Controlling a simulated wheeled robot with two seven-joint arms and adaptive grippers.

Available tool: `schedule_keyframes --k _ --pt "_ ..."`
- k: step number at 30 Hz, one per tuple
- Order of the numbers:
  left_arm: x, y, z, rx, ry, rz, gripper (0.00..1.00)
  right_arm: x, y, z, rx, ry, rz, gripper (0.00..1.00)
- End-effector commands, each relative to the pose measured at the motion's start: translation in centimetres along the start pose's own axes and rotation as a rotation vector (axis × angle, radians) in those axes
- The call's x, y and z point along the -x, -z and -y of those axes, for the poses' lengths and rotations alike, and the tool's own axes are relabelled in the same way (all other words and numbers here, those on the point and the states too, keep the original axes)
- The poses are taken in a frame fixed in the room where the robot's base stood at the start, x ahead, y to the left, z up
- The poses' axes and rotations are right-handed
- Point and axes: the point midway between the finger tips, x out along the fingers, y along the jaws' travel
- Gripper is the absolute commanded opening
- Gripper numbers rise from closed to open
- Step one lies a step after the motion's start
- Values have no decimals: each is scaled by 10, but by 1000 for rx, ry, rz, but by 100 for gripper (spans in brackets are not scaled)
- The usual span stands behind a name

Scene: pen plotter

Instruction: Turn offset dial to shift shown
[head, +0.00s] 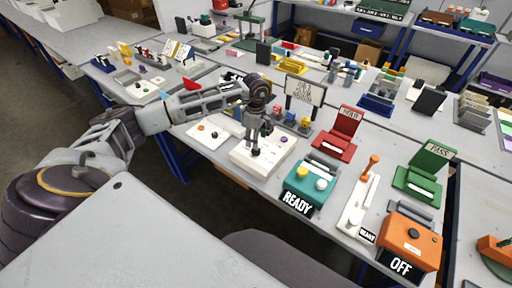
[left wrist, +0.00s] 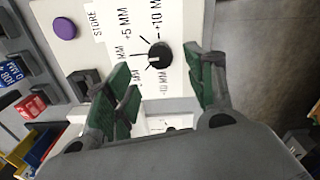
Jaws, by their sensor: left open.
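The offset dial (left wrist: 159,56) is a round black knob on a white panel (left wrist: 183,18) in the left wrist view. Printed marks around it include +5 MM, +10 M (cut off) and -10 MM; its pointer setting cannot be told. A purple button (left wrist: 64,28) sits beside the word STORE. My left gripper (left wrist: 162,72) is open, its green-padded fingers either side of the dial, apart from it in the picture. In the head view, my left gripper (head: 255,150) is over the white panel box (head: 243,160) and hides the dial. A framed sign (head: 304,91) stands behind; its text is too small to read surely.
A teal READY box (head: 307,185) stands right of the panel box, with a red stand (head: 334,146) behind it. An orange OFF box (head: 409,236) and a green PASS stand (head: 425,172) are further right. A white plate (head: 207,134) lies left.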

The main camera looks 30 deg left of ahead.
Motion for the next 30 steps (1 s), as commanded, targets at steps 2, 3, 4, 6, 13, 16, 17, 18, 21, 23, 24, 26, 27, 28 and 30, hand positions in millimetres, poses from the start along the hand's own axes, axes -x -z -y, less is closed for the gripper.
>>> schedule_keyframes --k 2,3,4,6,13,16,17,18,21,23,24,26,27,28,30 --pt "-11 0 1 0 3 -1 55 2 -1 2 0 3 1 40" --pt "-16 0 1 0 3 0 55 3 -1 4 -1 4 2 40" --pt "-20 0 1 -1 3 1 55 3 -1 5 -1 5 2 40" --pt "-29 0 1 -1 3 0 55 4 -1 9 -2 9 2 40" --pt "-53 0 0 0 1 0 55 7 0 15 -4 16 1 40" --pt "-58 0 0 0 1 0 55 8 0 14 -4 15 1 40" --pt "-59 0 0 0 1 0 55 8 0 14 -4 14 1 40" --pt "-60 0 0 -1 1 0 55 8 0 13 -4 13 1 40" --pt "-62 0 0 -1 1 0 55 8 0 10 -3 11 2 40" --pt "-62 0 0 -1 1 0 55 8 -1 9 -2 9 2 40" --pt "-62 0 0 -1 0 0 55 8 -1 8 -2 8 2 40" --pt "-62 0 0 -1 0 0 55 8 -1 6 -2 7 2 40" --pt "-62 0 0 -1 0 0 55 8 -1 5 -2 6 2 40" --pt "-62 0 0 -1 0 0 52 8 -2 5 -2 5 2 40" --pt "-61 0 0 -1 0 0 43 8 -2 4 -2 4 2 40"
